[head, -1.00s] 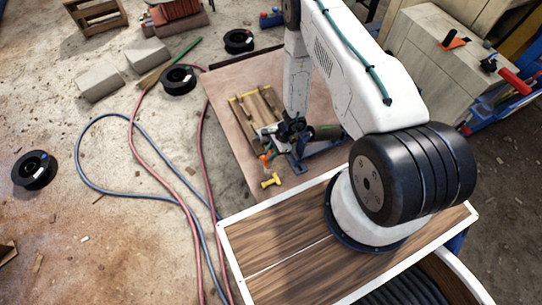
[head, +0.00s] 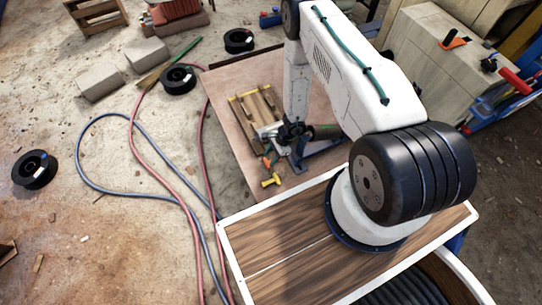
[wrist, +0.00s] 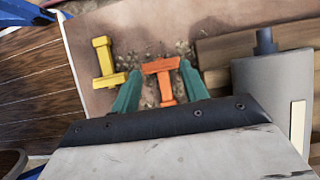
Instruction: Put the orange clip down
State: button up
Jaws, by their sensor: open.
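My gripper (wrist: 160,70) is open, with a gap beside the clip's stem on both sides. In the head view the orange clip (head: 266,162) is a small spot beside my gripper (head: 273,159), low over the brown board. Whether the clip touches the board cannot be told. A yellow clip (wrist: 104,62) lies just left of it in the wrist view, and also shows in the head view (head: 271,180).
The brown board (head: 232,100) carries a wooden pallet-like piece (head: 257,105) behind my gripper. A grey metal part (wrist: 268,90) stands close on the right in the wrist view. Red and blue hoses (head: 140,193) run along the floor at left.

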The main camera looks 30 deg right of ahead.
jog(key=v, duration=1.2)
jog(key=w+a+r+n, duration=0.1)
jog(key=w+r+n, duration=0.3)
jog(key=r, duration=0.8)
jog(key=a+r+n, duration=0.3)
jog(key=r, duration=1.1)
jog(key=a+r+n, duration=0.2)
jog(key=r+n, duration=0.1)
jog(key=r, duration=1.1)
jog(key=s+a+r+n+h, duration=0.2)
jog(key=s+r+n, duration=0.3)
jog(key=s+r, duration=0.85)
jog(key=s+d+r+n+h, duration=0.1)
jog(key=s+d+r, duration=0.1)
jog(key=s, duration=0.5)
jog(key=s+d+r+n+t+h, duration=0.1)
jog(key=s+d+r+n+h, duration=0.1)
jog(key=s+r, duration=0.3)
jog(key=shift+s+h, duration=0.3)
jog(key=shift+s, duration=0.55)
